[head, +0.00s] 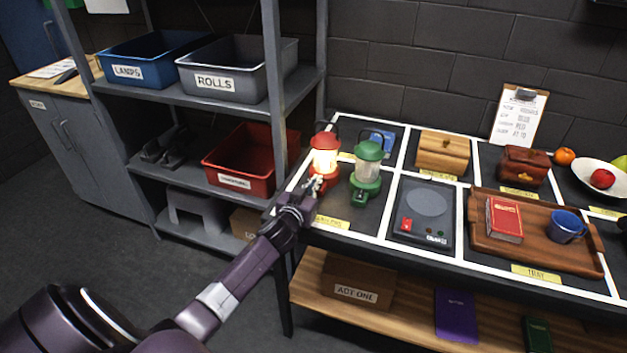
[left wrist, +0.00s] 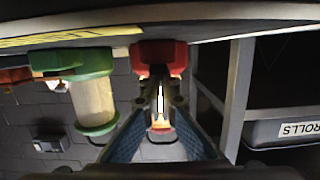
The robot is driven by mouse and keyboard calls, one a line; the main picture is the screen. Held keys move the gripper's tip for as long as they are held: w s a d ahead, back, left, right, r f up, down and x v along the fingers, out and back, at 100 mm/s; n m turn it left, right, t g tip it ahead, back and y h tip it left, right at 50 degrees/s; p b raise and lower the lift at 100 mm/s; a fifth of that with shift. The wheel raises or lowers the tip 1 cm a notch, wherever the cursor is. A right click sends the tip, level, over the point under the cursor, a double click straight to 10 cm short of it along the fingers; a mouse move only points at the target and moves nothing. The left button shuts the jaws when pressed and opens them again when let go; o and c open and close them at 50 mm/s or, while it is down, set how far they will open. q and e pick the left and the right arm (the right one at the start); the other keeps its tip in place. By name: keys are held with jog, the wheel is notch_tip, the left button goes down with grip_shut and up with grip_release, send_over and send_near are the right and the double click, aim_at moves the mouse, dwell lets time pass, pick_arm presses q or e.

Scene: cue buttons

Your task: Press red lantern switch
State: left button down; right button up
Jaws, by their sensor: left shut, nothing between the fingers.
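The red lantern (head: 324,158) stands upright at the left end of the table, and its glass glows bright. My left gripper (head: 315,186) is shut and empty, with its tips at the front of the lantern's red base, where the switch is hidden behind them. I cannot tell whether they touch it. In the left wrist view, which is upside down, the red lantern's base (left wrist: 155,54) is straight ahead beyond the fingers. The green lantern (head: 367,170) stands just right of the red one and is unlit. My right gripper is not in view.
A hot plate device (head: 420,215) with a red switch lies right of the lanterns. A wooden tray (head: 540,258) holds a red book and a blue mug. A grey shelf with bins (head: 240,165) stands close on the left.

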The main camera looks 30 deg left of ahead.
pick_arm(q)
jog(key=r+p, duration=0.3)
jog(key=r, duration=0.1)
jog(key=shift+w+a, duration=0.1)
jog(key=shift+w, duration=0.2)
jog(key=shift+s+r+p, duration=0.15)
jog(key=shift+r+p, duration=0.1)
jog(key=shift+p, duration=0.25)
jog(key=r+v, duration=0.1)
jog(key=v, duration=0.8)
jog(key=shift+r+b, duration=0.35)
jog(key=shift+b, duration=0.1)
jog(key=shift+s, duration=0.1)
